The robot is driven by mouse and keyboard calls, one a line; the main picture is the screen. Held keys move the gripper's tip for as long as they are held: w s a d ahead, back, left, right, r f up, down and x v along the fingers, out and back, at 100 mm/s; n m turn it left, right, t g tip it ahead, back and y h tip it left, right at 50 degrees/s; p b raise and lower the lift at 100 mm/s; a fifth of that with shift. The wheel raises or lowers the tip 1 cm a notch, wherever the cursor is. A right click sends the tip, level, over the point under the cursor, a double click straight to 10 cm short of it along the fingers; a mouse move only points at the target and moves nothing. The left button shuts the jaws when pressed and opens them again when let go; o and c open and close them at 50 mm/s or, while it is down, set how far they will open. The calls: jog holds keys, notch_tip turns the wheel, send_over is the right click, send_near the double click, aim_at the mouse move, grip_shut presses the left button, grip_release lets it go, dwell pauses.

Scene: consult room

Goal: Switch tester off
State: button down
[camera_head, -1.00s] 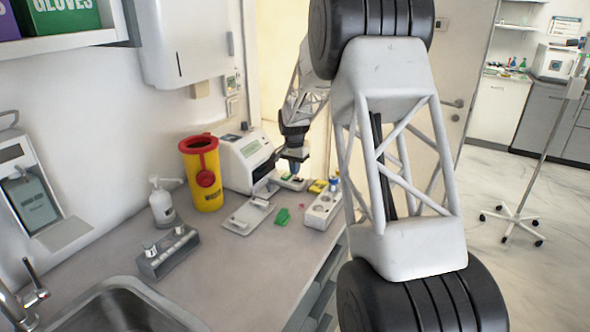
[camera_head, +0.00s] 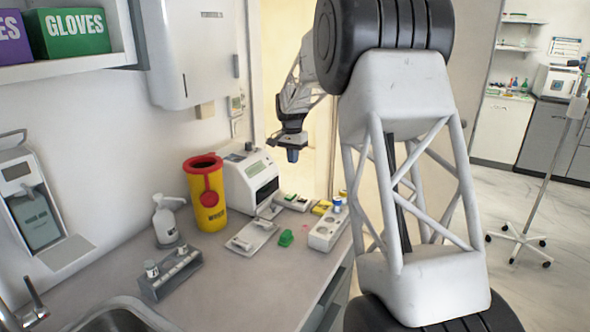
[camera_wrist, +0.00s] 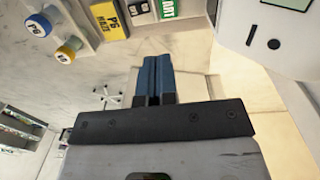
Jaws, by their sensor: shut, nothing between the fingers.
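A white boxy device with a small screen, which looks like the tester (camera_head: 240,187), stands on the counter by the wall, with a dark opening in its front. A white housing at the top right of the wrist view looks like the same tester (camera_wrist: 292,45). It bears a greenish screen, a dark bar and a dark round mark. Whether its screen is lit I cannot tell. My gripper (camera_head: 292,156) is above the counter, to the right of the tester and apart from it. Its blue fingers (camera_wrist: 153,62) are shut and empty, pointing down.
A yellow sharps bin (camera_head: 207,212) stands left of the tester. In front lie a white tray (camera_head: 240,246), a green piece (camera_head: 286,238) and a white holder (camera_head: 322,241) with round caps. A pump bottle (camera_head: 165,222) and a grey rack (camera_head: 160,290) stand further left.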

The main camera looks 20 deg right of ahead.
jog(key=shift+w+a+r, duration=0.1)
jog(key=shift+w+r, duration=0.05)
jog(key=shift+r, duration=0.7)
jog(key=s+a+r+n+t, duration=0.1)
jog(key=s+a+r+n, duration=0.15)
jog(key=s, duration=0.85)
jog(key=s+a+r+n, duration=0.1)
jog(key=s+r, duration=0.3)
jog(key=s, duration=0.6)
jog(key=s+a+r+n+t, duration=0.1)
jog(key=s+a+r, duration=0.15)
jog(key=s, duration=0.85)
jog(key=s+a+f+n, duration=0.1)
jog(key=s+f, duration=0.3)
jog(key=s, duration=1)
jog(key=s+f+n+t, duration=0.1)
jog(key=s+f+n, duration=0.2)
jog(key=s, duration=1.2)
jog(key=shift+a+f, duration=0.35)
